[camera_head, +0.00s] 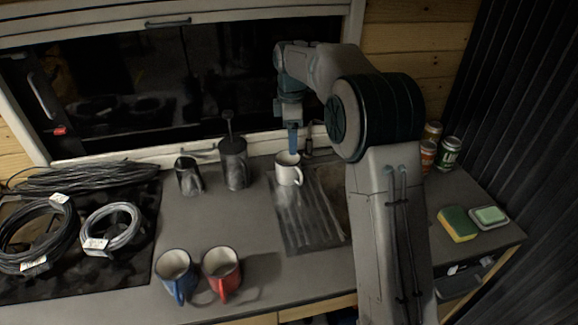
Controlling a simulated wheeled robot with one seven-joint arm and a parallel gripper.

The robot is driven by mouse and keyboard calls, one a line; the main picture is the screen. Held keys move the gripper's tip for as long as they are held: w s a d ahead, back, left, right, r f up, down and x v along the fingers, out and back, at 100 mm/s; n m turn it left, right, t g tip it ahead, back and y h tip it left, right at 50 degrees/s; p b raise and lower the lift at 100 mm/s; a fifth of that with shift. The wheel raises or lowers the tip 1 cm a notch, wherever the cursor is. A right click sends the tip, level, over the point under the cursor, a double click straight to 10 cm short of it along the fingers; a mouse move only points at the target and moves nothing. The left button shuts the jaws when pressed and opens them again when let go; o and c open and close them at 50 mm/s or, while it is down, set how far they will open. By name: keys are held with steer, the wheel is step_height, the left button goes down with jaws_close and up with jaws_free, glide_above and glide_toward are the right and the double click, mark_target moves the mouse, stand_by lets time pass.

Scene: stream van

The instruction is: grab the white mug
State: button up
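The white mug (289,170) stands upright at the back of the counter, at the top end of the ribbed drainer area. Its handle shows on the right side, towards the front. My gripper (293,150) points down at the mug, with its blue finger end at or just above the mug's back rim. Only one finger shape shows clearly. I cannot tell whether the fingers touch the mug or how far apart they are.
A blue mug (175,273) and a red mug (221,272) stand at the front. A dark cup (189,176) and a dark press-like pot (233,163) stand left of the white mug. Cans (447,153) and a sponge (457,223) are on the right. Cable coils (112,228) lie left.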

mark_target(288, 169)
steer(key=shift+n, duration=0.9)
steer(key=f, duration=0.3)
steer(key=w+a+f+p, duration=0.1)
steer(key=f, duration=0.2)
steer(key=w+f, duration=0.1)
steer(key=f, duration=0.2)
steer(key=shift+w+a+f, duration=0.1)
steer(key=shift+w+a, duration=0.05)
steer(key=shift+a, duration=0.1)
steer(key=shift+d+f+p, duration=0.2)
steer(key=shift+f+p, duration=0.4)
steer(key=shift+f, duration=0.85)
steer(key=shift+d+f+p, duration=0.15)
steer(key=shift+f+p, duration=0.45)
steer(key=shift+f, duration=0.85)
steer(key=c, duration=1.1)
steer(key=shift+c, duration=0.3)
steer(key=shift+r, duration=0.15)
